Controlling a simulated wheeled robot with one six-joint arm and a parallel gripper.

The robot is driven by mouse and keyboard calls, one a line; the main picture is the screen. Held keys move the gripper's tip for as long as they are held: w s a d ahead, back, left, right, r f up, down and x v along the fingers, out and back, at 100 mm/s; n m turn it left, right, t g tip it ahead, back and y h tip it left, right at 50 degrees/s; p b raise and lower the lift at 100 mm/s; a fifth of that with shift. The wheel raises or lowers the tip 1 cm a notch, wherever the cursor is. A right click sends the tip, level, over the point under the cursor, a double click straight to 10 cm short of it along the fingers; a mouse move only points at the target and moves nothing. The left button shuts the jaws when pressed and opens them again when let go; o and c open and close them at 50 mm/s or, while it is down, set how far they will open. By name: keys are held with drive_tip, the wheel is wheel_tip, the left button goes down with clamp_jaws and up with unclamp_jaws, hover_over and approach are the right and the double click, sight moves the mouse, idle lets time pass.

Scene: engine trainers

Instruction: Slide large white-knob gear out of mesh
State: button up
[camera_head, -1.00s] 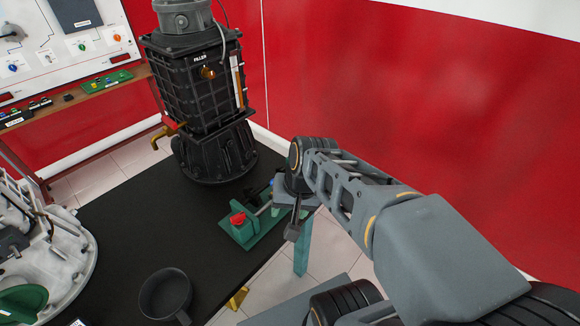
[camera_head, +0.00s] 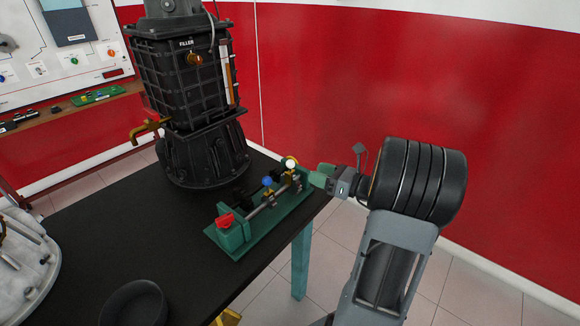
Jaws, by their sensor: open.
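The gear trainer is a green base (camera_head: 262,232) near the right edge of the black table, with a shaft and small gears on it. A white knob (camera_head: 291,163) stands at its far right end, above brassy parts. The large gear under it is too small to make out clearly. A blue knob (camera_head: 267,182) is just left of it, and a red knob (camera_head: 225,221) is at the near left end. My gripper (camera_head: 325,177) is open, just right of the white knob and apart from it. Its fingertips are hard to tell from the trainer's green end.
A dark round pan (camera_head: 134,303) is at the table's near edge. A white round unit (camera_head: 28,262) is at left. The black table (camera_head: 120,225) is clear in the middle. A red wall stands behind.

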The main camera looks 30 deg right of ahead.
sight(291, 163)
drive_tip(key=x, duration=0.9)
drive_tip(key=shift+w+a, duration=0.2)
drive_tip(key=shift+w, duration=0.1)
drive_tip(key=shift+c, duration=0.5)
clamp_jaws()
